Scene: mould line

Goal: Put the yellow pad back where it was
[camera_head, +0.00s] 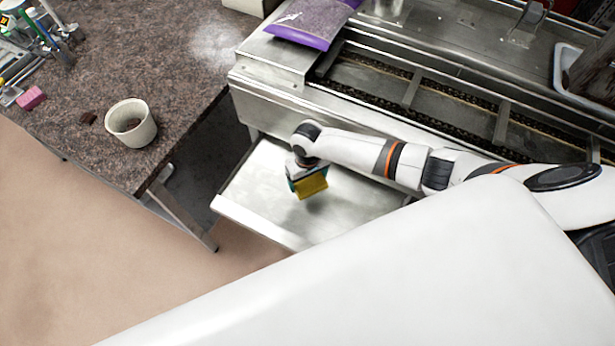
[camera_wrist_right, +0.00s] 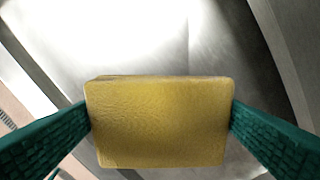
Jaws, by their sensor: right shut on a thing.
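The yellow pad (camera_head: 313,186) is a small block held by my right gripper (camera_head: 307,182) over a metal tray (camera_head: 262,207) that juts from the machine. In the right wrist view the pad (camera_wrist_right: 160,122) sits between the two green fingers of my right gripper (camera_wrist_right: 160,125), which touch its left and right sides. Bright metal shows beyond the pad. I cannot tell how far above the tray the pad is. My left gripper is not in view.
A speckled counter (camera_head: 130,60) at the left carries a white cup (camera_head: 131,124) with dark contents, a pink block (camera_head: 31,97) and several tools. A purple bag (camera_head: 308,22) lies on the machine beside the conveyor channel (camera_head: 440,105). A white bin (camera_head: 567,75) stands at the right.

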